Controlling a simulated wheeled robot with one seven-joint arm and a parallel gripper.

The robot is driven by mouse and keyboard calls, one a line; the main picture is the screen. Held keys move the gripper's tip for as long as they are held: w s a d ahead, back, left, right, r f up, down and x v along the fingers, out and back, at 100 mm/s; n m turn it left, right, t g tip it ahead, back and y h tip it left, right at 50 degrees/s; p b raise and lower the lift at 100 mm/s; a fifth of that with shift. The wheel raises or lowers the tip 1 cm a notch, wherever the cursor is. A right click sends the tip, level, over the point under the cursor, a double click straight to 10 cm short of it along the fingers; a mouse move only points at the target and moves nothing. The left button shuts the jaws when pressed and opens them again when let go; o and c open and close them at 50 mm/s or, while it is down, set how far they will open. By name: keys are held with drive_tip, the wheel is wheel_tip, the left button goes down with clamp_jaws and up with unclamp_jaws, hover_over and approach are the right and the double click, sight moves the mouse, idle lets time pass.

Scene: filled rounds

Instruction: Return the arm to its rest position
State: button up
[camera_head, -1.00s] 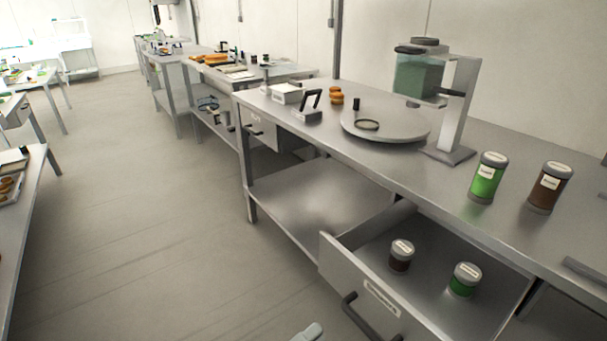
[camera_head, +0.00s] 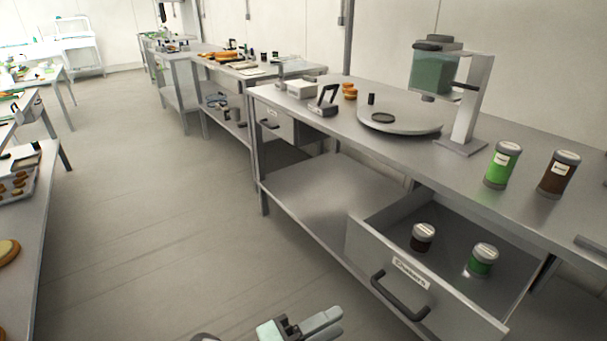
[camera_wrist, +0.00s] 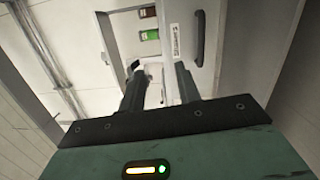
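My gripper (camera_head: 328,320) shows at the bottom edge of the head view, in the air over the floor and in front of the open drawer (camera_head: 376,268). In the wrist view my gripper (camera_wrist: 158,72) has its two dark fingers apart, with nothing held between them. The drawer front and its dark handle (camera_wrist: 198,38) show beyond the fingers there, apart from them. Most of my arm is out of view.
The pulled-out drawer juts from the steel counter (camera_head: 335,122) and holds a brown shaker (camera_head: 422,238) and a green shaker (camera_head: 482,260). A green jar (camera_head: 502,165) and a brown jar (camera_head: 558,174) stand on top. Floor to the left (camera_head: 150,220) is clear.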

drive_tip(key=w+d+r+m+g+y, duration=0.2)
drive_tip(key=d+r+y, duration=0.25)
drive_tip(key=d, duration=0.55)
drive_tip(key=w+d+r+m+g+y, duration=0.25)
drive_tip(key=d+y, duration=0.35)
drive_tip(key=d, duration=0.3)
drive_tip(key=w+d+r+m+g+y, duration=0.15)
drive_tip(key=d+r+y, duration=0.35)
drive_tip(key=d, duration=0.5)
drive_tip(key=s+a+r+n+g+y+p, duration=0.1)
drive_tip(key=s+a+n, duration=0.5)
drive_tip(key=s+a, duration=0.7)
drive_tip(key=a+r+g+p, duration=0.1)
drive_tip(key=a+r+g, duration=0.1)
drive_tip(key=a, duration=0.3)
drive_tip(key=shift+s+a+r+n, duration=0.2)
drive_tip(key=shift+s+n, duration=0.2)
